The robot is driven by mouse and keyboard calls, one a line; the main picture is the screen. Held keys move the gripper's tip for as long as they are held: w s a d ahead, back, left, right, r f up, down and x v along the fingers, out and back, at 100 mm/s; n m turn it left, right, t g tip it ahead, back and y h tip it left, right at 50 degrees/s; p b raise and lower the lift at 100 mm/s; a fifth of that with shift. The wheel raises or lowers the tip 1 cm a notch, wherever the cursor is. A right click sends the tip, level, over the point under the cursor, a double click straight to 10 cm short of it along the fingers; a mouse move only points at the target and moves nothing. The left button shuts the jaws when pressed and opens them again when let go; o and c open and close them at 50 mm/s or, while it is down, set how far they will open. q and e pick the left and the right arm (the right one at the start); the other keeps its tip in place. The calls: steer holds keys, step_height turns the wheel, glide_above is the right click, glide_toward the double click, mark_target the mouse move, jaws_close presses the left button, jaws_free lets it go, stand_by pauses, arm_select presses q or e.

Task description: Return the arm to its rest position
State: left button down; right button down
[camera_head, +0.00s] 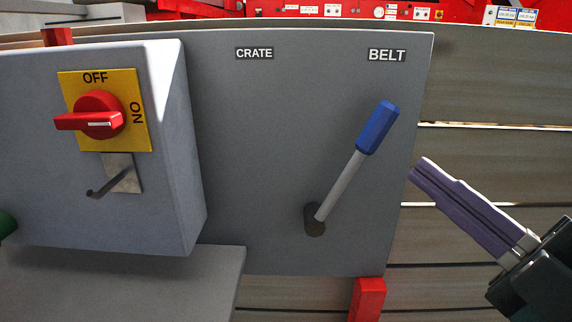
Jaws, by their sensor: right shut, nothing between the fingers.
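My right gripper (420,170) comes in from the right edge. Its purple fingers are shut together with nothing between them, pointing up and to the left. The fingertips are beside the right edge of the grey panel (250,180), apart from the lever in the picture. The lever (345,183) has a blue handle and a pale rod; it leans up to the right, toward the BELT label (387,55). The CRATE label (254,53) is at the panel's upper middle. My left gripper is not in view.
A grey switch box (170,200) stands out at the left. Its red rotary knob (98,115) sits on a yellow plate with OFF and ON marks, its handle pointing left. A small metal hook (105,185) sticks out below. Wooden boards (480,90) are behind at the right.

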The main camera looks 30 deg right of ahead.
steer(key=w+r+m+g+h+p, duration=0.4)
steer(key=r+m+g+p, duration=0.4)
steer(key=p, duration=0.5)
steer(key=s+a+r+m+g+y+p, duration=0.3)
steer(key=s+a+m+g+p, duration=0.2)
steer(key=s+a+g+p, duration=0.6)
step_height(320, 180, up, 37)
steer(key=s+d+t+p, duration=0.1)
steer(key=d+p, duration=0.1)
steer(key=p, duration=3.6)
steer(key=shift+s+d+p, duration=0.15)
steer(key=shift+s+p, duration=0.05)
steer(key=shift+p, duration=0.15)
steer(key=shift+r, duration=0.1)
